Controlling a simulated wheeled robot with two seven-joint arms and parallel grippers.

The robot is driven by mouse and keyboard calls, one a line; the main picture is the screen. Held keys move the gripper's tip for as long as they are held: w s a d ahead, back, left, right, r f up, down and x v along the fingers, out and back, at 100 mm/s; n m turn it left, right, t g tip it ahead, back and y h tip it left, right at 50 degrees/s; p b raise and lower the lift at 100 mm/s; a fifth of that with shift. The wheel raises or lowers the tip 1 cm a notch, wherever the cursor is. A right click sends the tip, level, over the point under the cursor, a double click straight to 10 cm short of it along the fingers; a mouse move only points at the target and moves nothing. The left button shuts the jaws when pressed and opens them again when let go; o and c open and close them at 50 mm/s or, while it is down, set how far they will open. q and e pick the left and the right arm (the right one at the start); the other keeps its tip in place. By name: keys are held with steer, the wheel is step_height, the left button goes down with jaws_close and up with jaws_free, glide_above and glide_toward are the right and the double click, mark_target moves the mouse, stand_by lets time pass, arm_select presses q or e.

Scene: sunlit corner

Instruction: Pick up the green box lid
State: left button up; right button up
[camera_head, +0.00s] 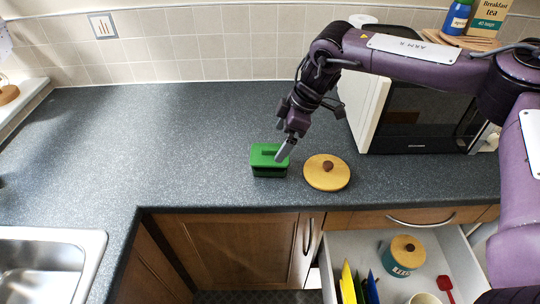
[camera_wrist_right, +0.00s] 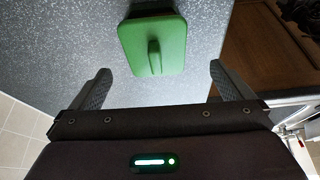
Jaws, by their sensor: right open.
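The green box lid (camera_head: 262,158) sits on a small dark green box (camera_head: 270,172) on the grey counter, left of a round wooden lid. It has a raised handle on top. In the right wrist view the green lid (camera_wrist_right: 153,42) lies ahead of the fingers, with its handle roughly midway between them. My right gripper (camera_head: 285,150) is above the lid's right side in the head view. In the right wrist view its fingers (camera_wrist_right: 158,80) are spread wide with nothing between them. My left gripper is not in view.
A round wooden lid (camera_head: 327,173) with a brown knob lies close right of the box. A microwave (camera_head: 420,118) stands behind on the right. An open drawer (camera_head: 349,246) below holds a teal tea tin (camera_head: 398,262) and several utensils. The counter left of the box (camera_head: 170,140) is clear.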

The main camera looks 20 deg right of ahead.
mark_target(273, 148)
steer(key=x, duration=0.1)
steer(key=p+x, duration=0.1)
steer(key=x, duration=0.1)
steer(key=p+x, duration=0.1)
steer(key=shift+w+a+f, duration=0.15)
steer(key=shift+w+f, duration=0.05)
steer(key=shift+w, duration=0.2)
steer(key=shift+a+f, duration=0.15)
steer(key=shift+f, duration=0.25)
steer(key=c, duration=1)
steer(key=shift+r, duration=0.1)
